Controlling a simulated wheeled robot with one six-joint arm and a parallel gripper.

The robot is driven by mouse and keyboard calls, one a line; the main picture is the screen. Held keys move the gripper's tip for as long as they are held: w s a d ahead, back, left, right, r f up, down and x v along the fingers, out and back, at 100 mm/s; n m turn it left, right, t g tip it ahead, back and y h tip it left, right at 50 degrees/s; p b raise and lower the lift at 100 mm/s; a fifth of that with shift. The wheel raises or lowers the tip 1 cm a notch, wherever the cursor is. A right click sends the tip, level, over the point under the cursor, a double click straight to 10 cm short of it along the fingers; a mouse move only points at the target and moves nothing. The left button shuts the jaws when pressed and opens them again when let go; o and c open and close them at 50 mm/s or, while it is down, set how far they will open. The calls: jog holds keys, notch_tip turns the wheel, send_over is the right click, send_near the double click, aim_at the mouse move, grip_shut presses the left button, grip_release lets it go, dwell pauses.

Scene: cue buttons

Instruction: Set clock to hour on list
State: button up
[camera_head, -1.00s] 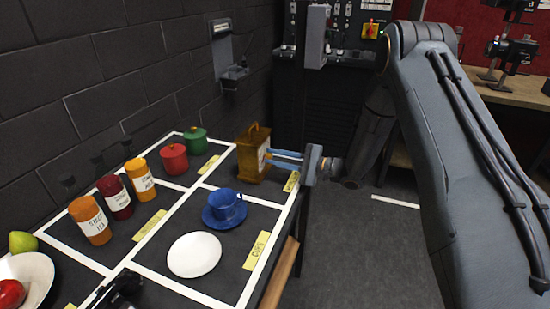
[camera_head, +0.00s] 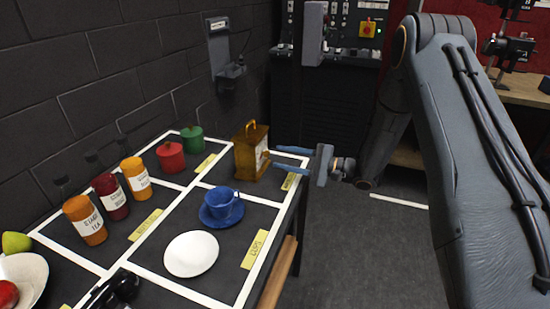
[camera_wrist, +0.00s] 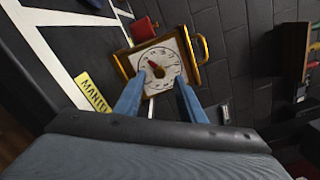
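A golden-brown mantel clock (camera_head: 244,158) with a top handle stands upright at the far right of the table. Its white face turns toward my gripper. In the wrist view the clock (camera_wrist: 168,50) shows a round numbered dial, seen rotated, with a red and dark hand (camera_wrist: 156,70) near its middle; the exact hour is too small to tell. My gripper (camera_head: 275,159) is open and empty, to the right of the clock and in front of its face. In the wrist view its two blue fingertips (camera_wrist: 161,79) are spread over the lower dial. No list is readable in these views.
The table's white-lined sections hold a blue cup (camera_head: 222,204) on a saucer, a white plate (camera_head: 191,254), red (camera_head: 171,157) and green (camera_head: 192,139) canisters and several labelled jars. A yellow label (camera_head: 290,182) lies by the clock. Open floor lies to the right.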

jog(key=shift+b+v, duration=0.3)
jog(key=shift+v, duration=1.55)
jog(key=shift+w+r, duration=0.1)
jog(key=shift+w, duration=0.25)
jog(key=w+t+h, duration=0.1)
jog(key=w+h, duration=0.1)
jog(key=w+d+r+n+t+h, duration=0.1)
jog(key=shift+t+h, duration=0.3)
jog(key=s+d+r+n+h, duration=0.2)
jog(key=s+d+n+h, duration=0.15)
jog(key=d+h, duration=0.75)
jog(key=s+n+g+h, duration=0.2)
jog(key=s+n+g, duration=0.3)
jog(key=s, duration=2.5)
jog(key=d+g, duration=0.1)
jog(key=g, duration=0.2)
jog(key=shift+s+r, duration=0.15)
jog(key=shift+s, duration=0.05)
